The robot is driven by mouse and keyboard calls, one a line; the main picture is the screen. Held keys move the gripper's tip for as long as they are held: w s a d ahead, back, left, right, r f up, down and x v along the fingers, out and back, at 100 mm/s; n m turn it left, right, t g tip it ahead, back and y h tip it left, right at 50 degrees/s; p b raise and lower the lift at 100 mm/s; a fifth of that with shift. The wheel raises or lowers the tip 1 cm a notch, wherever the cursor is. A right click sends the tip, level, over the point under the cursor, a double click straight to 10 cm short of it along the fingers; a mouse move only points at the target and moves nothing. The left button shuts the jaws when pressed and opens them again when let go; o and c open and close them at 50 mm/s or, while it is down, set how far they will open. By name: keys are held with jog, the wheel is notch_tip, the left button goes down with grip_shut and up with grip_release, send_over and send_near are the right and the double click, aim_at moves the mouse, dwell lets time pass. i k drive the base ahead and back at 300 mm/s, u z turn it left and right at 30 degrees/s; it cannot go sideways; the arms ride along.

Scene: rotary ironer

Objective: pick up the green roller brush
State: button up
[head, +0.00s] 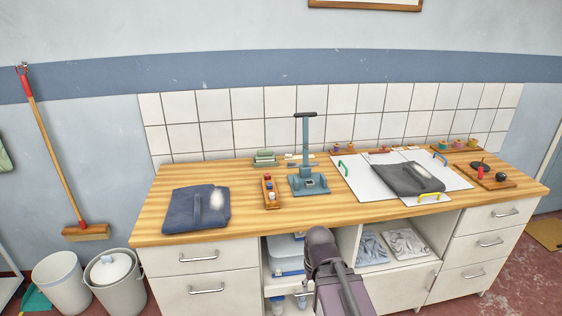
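A low wooden tray (431,151) at the back right of the worktop holds small coloured roll-like pieces. A green piece (444,144) stands at its left end, with pink and yellowish ones to its right. It may be the green roller brush, but it is too small to tell. My arm (325,262) rises at the bottom middle in front of the cabinet, below the worktop edge. My gripper does not show, so its opening and contents are hidden.
The wooden worktop (245,222) carries a folded dark cloth (196,209) at left, a blue-grey press stand (309,182) in the middle, and white boards (362,186) with another dark cloth (408,179). A small wooden rack (271,193) stands left of the press. Bins (62,283) stand at lower left.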

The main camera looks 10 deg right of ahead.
aim_at(266, 156)
jog(key=z, duration=0.1)
jog(key=k, duration=0.1)
jog(key=u, duration=0.25)
jog(key=i, duration=1)
jog(key=z, duration=0.05)
